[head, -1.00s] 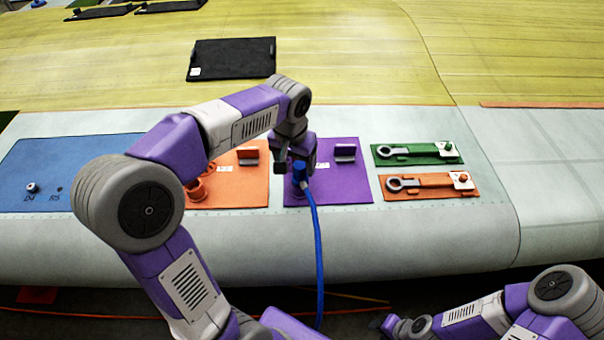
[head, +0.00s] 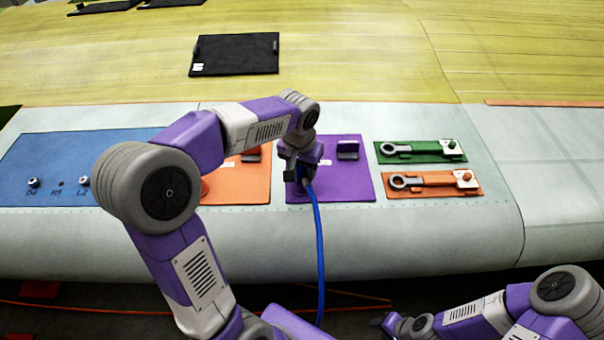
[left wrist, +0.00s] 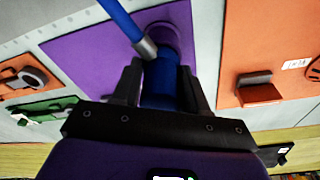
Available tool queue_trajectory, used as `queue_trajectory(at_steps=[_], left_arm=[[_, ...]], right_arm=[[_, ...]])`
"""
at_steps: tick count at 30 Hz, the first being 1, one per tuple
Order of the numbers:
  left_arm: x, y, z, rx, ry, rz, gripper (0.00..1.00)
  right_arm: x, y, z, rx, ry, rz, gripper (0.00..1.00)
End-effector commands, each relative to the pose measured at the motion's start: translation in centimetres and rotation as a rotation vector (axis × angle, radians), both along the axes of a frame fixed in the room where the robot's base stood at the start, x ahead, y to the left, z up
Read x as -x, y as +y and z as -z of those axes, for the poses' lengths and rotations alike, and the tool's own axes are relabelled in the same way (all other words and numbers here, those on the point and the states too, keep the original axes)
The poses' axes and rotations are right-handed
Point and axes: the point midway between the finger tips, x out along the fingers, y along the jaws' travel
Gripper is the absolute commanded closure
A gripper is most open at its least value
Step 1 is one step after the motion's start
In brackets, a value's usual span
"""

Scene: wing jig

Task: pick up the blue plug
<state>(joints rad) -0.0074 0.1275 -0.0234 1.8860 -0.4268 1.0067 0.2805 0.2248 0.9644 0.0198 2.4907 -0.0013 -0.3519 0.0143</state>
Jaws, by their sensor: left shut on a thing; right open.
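The blue plug (left wrist: 160,88) is between the two fingers of my left gripper (left wrist: 157,92) in the left wrist view, and the gripper is shut on it. A grey collar and a blue hose (left wrist: 121,20) lead off from the plug. In the head view my left gripper (head: 299,172) is over the left part of the purple panel (head: 350,184) and largely hides the plug. A round purple socket (left wrist: 168,36) shows close beyond the plug; I cannot tell whether they touch. My right gripper (head: 386,322) is low at the bottom edge, open and partly cut off.
An orange panel (head: 238,188) lies left of the purple one, partly behind my left arm. A blue panel (head: 50,170) is further left. Green (head: 420,151) and orange (head: 430,184) tool holders with wrenches lie to the right. The hose (head: 320,250) hangs over the front edge.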

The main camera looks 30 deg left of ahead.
Motion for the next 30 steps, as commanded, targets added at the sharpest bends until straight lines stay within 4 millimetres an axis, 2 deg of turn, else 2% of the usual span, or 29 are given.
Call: queue_trajectory(at_steps=[8,11,21,30], left_arm=[[-0.1,0.0,-0.5,0.0,-0.003,0.0,0.86],[-0.1,0.0,-2.0,0.0,-0.007,-0.001,0.86],[-0.1,0.0,-8.5,0.0,-0.006,0.0,0.86],[0.0,0.0,-11.1,0.001,-0.002,0.0,0.86]], right_arm=[[0.0,0.0,-0.1,0.0,0.0,0.0,0.58],[0.0,0.0,-0.3,0.0,0.0,0.0,0.58],[0.0,0.0,-1.4,0.0,0.0,0.0,0.58],[0.0,0.0,-2.6,0.0,0.0,0.0,0.58]])
